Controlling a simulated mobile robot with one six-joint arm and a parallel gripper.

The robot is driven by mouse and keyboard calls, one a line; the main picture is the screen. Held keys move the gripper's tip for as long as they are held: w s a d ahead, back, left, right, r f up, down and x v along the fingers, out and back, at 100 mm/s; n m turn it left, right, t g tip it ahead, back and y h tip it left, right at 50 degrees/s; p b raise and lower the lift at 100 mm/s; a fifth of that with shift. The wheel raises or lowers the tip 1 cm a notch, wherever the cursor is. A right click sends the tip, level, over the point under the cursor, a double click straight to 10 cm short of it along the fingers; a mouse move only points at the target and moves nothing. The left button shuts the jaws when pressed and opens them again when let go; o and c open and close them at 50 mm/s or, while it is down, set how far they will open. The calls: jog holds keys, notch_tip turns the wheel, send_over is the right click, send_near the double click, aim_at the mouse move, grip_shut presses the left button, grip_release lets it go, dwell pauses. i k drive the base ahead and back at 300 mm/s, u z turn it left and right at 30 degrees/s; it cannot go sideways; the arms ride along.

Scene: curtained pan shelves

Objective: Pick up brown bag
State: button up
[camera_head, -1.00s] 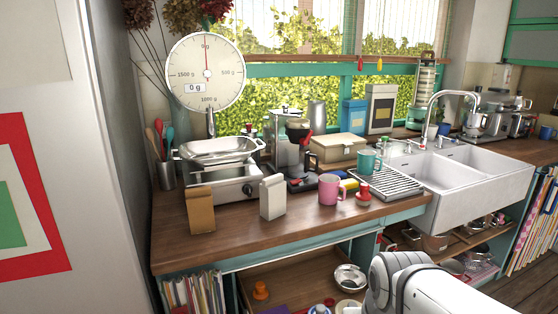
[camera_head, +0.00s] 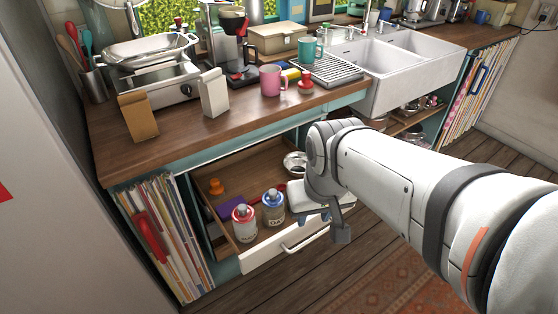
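The brown bag (camera_head: 138,116) stands upright on the wooden counter, near its front left edge. It is a small flat-sided paper-like bag with a folded top. A similar white bag (camera_head: 213,93) stands to its right, apart from it. My gripper (camera_head: 322,222) hangs low in front of the open drawer, right of and well below the brown bag, and does not touch it.
A pink mug (camera_head: 271,81) and a red-topped shaker (camera_head: 306,84) are to the right. Below, the open drawer (camera_head: 285,250) holds jars and a metal bowl. The counter's front left corner is clear.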

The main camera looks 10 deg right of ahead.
aim_at(135, 108)
jog(key=z, duration=1.65)
jog(key=k, duration=1.15)
jog(key=u, duration=2.25)
jog(key=i, duration=0.5)
